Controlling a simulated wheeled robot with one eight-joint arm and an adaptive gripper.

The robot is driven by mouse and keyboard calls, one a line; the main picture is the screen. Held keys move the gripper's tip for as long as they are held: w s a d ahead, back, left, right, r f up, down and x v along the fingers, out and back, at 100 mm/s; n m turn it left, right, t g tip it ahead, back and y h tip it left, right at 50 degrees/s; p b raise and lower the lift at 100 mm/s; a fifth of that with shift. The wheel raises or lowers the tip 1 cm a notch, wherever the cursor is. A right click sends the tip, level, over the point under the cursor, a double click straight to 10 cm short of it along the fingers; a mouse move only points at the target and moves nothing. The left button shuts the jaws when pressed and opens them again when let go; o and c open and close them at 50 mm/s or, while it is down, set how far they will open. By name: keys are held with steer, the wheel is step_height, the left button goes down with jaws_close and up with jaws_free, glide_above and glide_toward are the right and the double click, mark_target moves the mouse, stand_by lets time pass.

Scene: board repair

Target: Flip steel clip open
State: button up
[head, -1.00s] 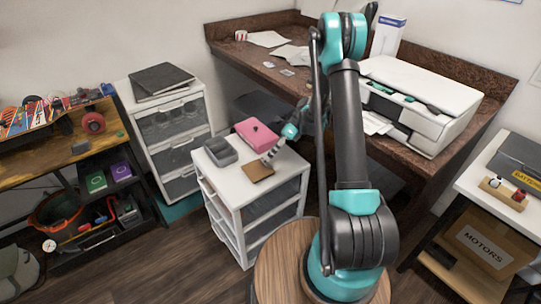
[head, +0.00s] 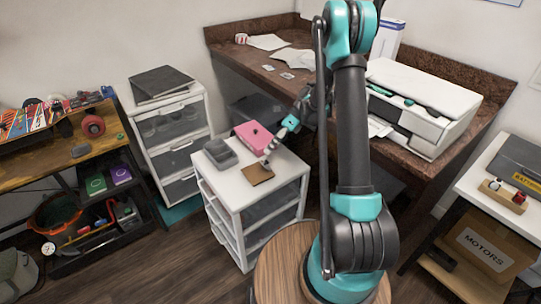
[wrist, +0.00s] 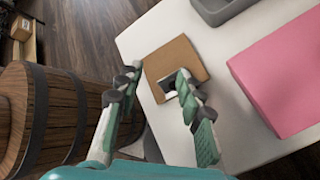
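A flat brown board (head: 257,175) lies on top of the white drawer unit, near its front edge. It also shows in the wrist view (wrist: 180,57). A small pale and dark piece (wrist: 168,86), possibly the steel clip, sits at the board's near edge in the wrist view, partly hidden by my right finger. I cannot tell whether it is open or closed. My gripper (wrist: 155,82) is open, its fingers apart, with the board's near corner between and beyond the tips. In the head view my gripper (head: 268,158) is beside the board's back edge.
A pink box (head: 254,138) and a grey tray (head: 220,153) stand behind the board on the white drawer unit (head: 236,193). A wooden barrel (wrist: 55,115) is to the left in the wrist view. A dark desk with a printer (head: 420,105) stands behind my arm.

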steer(key=shift+r, duration=2.15)
